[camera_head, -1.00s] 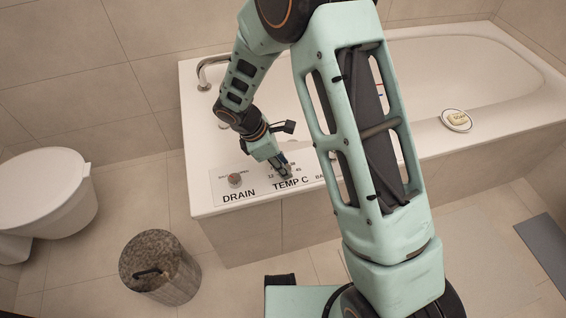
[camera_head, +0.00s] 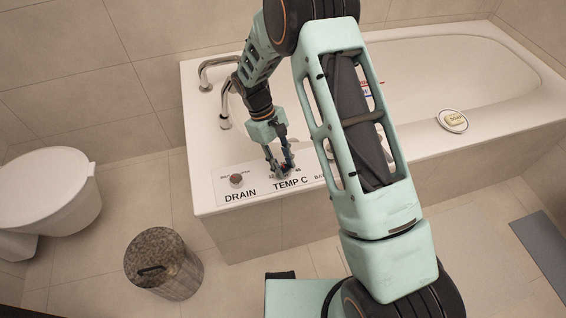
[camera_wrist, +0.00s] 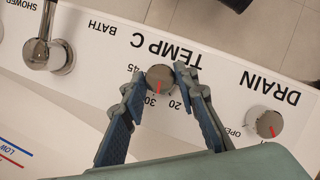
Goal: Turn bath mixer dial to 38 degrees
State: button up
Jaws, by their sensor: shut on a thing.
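The TEMP C dial (camera_wrist: 161,79) is a round metal knob with a red pointer line, on the white bath-edge panel (camera_wrist: 222,82). It also shows, partly hidden by the fingers, in the head view (camera_head: 283,171). The pointer points between the 20 and 30 marks, nearer 30; a 45 mark lies further round the scale. My gripper (camera_wrist: 160,74) has one fingertip on each side of the dial and is shut on it. In the head view my gripper (camera_head: 281,168) reaches down to the panel from above.
The DRAIN knob (camera_wrist: 264,123) sits beside the dial. A metal BATH/SHOWER lever (camera_wrist: 50,55) stands on the other side. The bathtub (camera_head: 460,75) holds a soap dish (camera_head: 453,121) on its rim. A bin (camera_head: 163,262) and a toilet (camera_head: 45,190) stand on the left.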

jog(key=m+y, duration=0.1)
jog(key=m, duration=0.2)
jog(key=m+g+y+p, duration=0.1)
jog(key=m, duration=0.2)
jog(key=shift+w+d+m, duration=0.15)
jog(key=shift+w+m, duration=0.05)
jog(key=shift+m, duration=0.1)
jog(key=m+y, duration=0.1)
jog(key=m, duration=0.2)
jog(key=m+y+p, duration=0.1)
jog(key=m, duration=0.1)
jog(key=shift+d+m+y, duration=0.2)
jog(key=shift+m+y, duration=0.1)
jog(key=shift+m, duration=0.1)
jog(key=o, duration=1.2)
jog(key=shift+c, duration=0.2)
jog(key=shift+r, duration=0.1)
jog(key=v, duration=1.1)
jog(key=shift+w+r, duration=0.25)
jog(key=shift+r, duration=0.05)
